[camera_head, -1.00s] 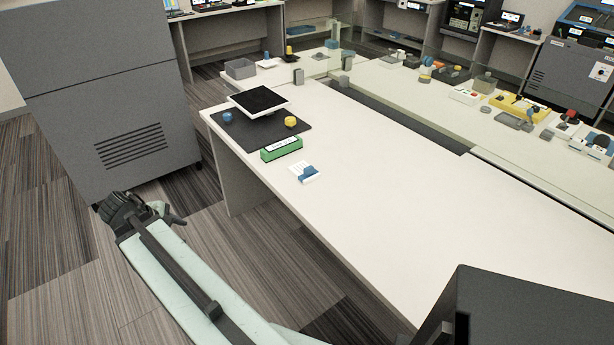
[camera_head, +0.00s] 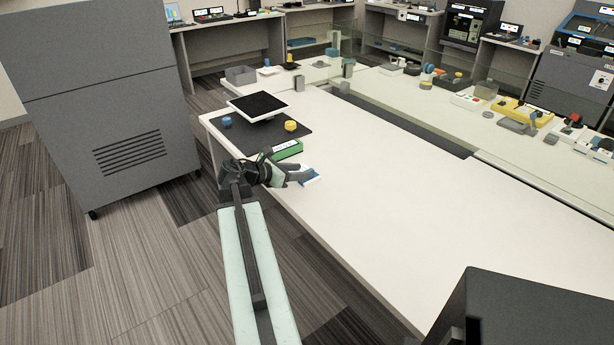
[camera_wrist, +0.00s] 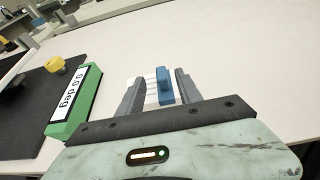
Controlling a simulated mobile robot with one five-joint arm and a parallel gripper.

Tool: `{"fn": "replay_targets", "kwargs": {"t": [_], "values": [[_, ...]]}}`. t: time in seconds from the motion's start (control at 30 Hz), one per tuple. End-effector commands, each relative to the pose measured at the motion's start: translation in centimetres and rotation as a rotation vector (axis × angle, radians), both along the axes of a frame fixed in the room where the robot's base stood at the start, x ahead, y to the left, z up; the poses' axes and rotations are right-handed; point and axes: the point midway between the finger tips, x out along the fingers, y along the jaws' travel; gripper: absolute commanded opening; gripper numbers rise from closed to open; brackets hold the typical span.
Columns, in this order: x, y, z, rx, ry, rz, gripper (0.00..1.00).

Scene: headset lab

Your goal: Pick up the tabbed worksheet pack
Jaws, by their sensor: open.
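The tabbed worksheet pack (camera_wrist: 164,86) is a small white item with a blue tab on top. It lies on the white table. In the head view the pack (camera_head: 310,175) is partly hidden behind my gripper (camera_head: 296,174). In the wrist view my gripper (camera_wrist: 158,90) is open, and the pack shows between its two grey fingers. The fingers stand on either side of the pack with gaps. I cannot tell how far above the table the fingertips are.
A green block labelled "0.0 deg" (camera_wrist: 77,103) lies close left of the gripper; it also shows in the head view (camera_head: 287,150). A dark mat (camera_head: 240,137) holds a black-topped stand (camera_head: 258,104), a blue knob (camera_head: 227,121) and a yellow knob (camera_head: 290,125). The table (camera_head: 400,190) is clear to the right.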

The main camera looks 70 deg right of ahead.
Motion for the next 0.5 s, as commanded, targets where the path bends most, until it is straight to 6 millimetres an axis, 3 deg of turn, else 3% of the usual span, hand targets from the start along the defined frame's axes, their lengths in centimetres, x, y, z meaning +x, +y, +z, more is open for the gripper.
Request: {"fn": "replay_targets", "kwargs": {"t": [0.23,0.47,0.5], "values": [[-2.3,-3.1,-2.0,0.000,-0.001,-0.003,0.42],[-2.6,-3.4,-1.8,0.000,-0.002,-0.001,0.42],[-2.6,-3.4,-1.8,0.000,-0.002,-0.001,0.33]]}}
